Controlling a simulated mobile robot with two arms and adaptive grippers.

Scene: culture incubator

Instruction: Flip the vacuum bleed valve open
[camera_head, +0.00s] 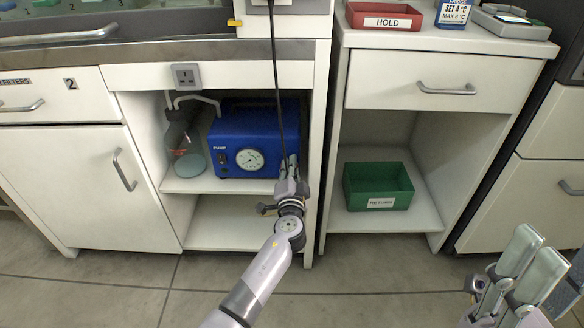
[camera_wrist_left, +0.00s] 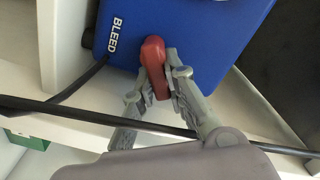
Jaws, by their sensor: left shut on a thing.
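The blue pump (camera_head: 255,140) sits on the upper shelf of the open cabinet, with a round gauge on its front. In the left wrist view the red bleed lever (camera_wrist_left: 153,52) stands against the blue housing (camera_wrist_left: 205,35) beside the white word BLEED. My left gripper (camera_head: 289,168) is at the pump's right side. Its two fingers, also in the left wrist view (camera_wrist_left: 158,82), are shut on the red lever, one on each side. The lever is hidden in the head view. My right gripper (camera_head: 537,246) is at the lower right, open and empty, away from the pump.
A black cable (camera_head: 277,80) hangs down past my left gripper and crosses the left wrist view (camera_wrist_left: 75,108). A glass flask (camera_head: 188,150) stands left of the pump. A green RETURN bin (camera_head: 378,203) sits on the right-hand shelf. The floor in front is clear.

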